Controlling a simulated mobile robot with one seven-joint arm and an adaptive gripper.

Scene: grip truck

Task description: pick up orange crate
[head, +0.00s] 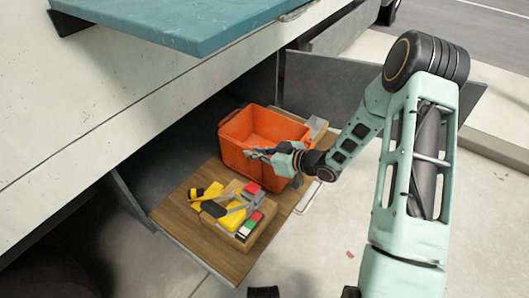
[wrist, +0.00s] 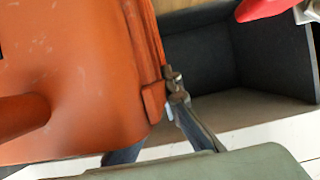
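The orange crate (head: 236,159) is an open-topped, empty-looking bin standing upright on a wooden drawer board (head: 172,213) in the head view. It fills the left of the wrist view (wrist: 75,70) up close. My gripper (head: 252,153) is at the crate's near side, by its rim. In the wrist view one finger (wrist: 176,88) shows just right of the crate's edge, close to it or touching. The other finger is mostly hidden behind the orange wall. I cannot tell whether the fingers are closed on the crate.
A wooden box of tools (head: 240,238) stands on the board in front of the crate. A grey panel (head: 345,85) stands behind at right. A teal surface (head: 180,22) overhangs at upper left. Pale ground lies open at right.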

